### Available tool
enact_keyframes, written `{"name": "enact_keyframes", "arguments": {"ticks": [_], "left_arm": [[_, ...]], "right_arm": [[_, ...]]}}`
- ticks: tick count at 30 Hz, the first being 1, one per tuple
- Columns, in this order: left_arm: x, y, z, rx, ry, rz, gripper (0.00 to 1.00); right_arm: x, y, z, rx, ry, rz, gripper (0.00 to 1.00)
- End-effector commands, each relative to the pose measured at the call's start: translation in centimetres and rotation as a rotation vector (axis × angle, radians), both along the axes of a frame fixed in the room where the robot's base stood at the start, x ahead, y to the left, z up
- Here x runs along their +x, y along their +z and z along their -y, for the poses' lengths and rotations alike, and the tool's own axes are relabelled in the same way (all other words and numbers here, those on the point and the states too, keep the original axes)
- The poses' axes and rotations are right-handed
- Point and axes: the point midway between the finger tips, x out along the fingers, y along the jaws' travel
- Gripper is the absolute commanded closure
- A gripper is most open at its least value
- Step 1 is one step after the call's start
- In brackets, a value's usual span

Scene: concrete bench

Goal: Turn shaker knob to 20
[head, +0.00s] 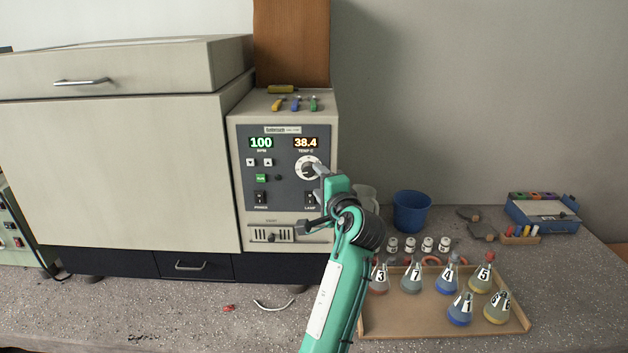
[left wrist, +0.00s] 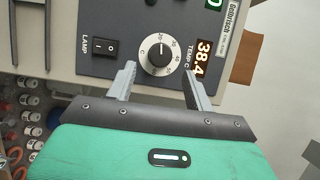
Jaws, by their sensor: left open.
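The shaker's control panel (head: 280,172) shows 100 RPM and 38.4 under TEMP °C. The knob (head: 305,168) is a dark dial on a white scale ring, below the temperature display, partly covered by my gripper in the head view. In the left wrist view the knob (left wrist: 160,58) shows whole, its white pointer line towards the top of the picture; the exact scale value is hard to read. My left gripper (head: 317,182) is open before the panel. In the wrist view its fingertips (left wrist: 160,79) lie either side of the knob's lower edge, apart from it. My right gripper is not seen.
The LAMP switch (left wrist: 109,46) is close beside one finger. A tray (head: 400,334) of numbered flasks stands right of my arm, with small white-capped vials (head: 410,244) and a blue cup (head: 411,211) behind. Coloured items (head: 295,103) lie on top of the shaker's control unit.

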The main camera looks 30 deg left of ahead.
Motion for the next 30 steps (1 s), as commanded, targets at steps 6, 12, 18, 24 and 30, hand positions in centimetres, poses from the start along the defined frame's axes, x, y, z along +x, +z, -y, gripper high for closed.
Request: {"name": "enact_keyframes", "arguments": {"ticks": [6,12,18,24,30], "left_arm": [[-2.7,-0.2,3.7,-0.002,-0.001,0.001,0.47],[-4.0,-0.1,5.4,-0.001,0.0,0.001,0.47],[-4.3,0.0,5.8,0.0,0.001,0.0,0.47],[-4.2,0.0,5.7,0.001,0.001,-0.001,0.47],[-4.2,-0.1,5.8,0.0,-0.002,-0.001,0.47]], "right_arm": [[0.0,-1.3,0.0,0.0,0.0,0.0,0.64],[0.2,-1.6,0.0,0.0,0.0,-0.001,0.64],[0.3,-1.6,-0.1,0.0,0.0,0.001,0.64],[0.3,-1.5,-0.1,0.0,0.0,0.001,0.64],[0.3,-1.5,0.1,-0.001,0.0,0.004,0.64]]}}
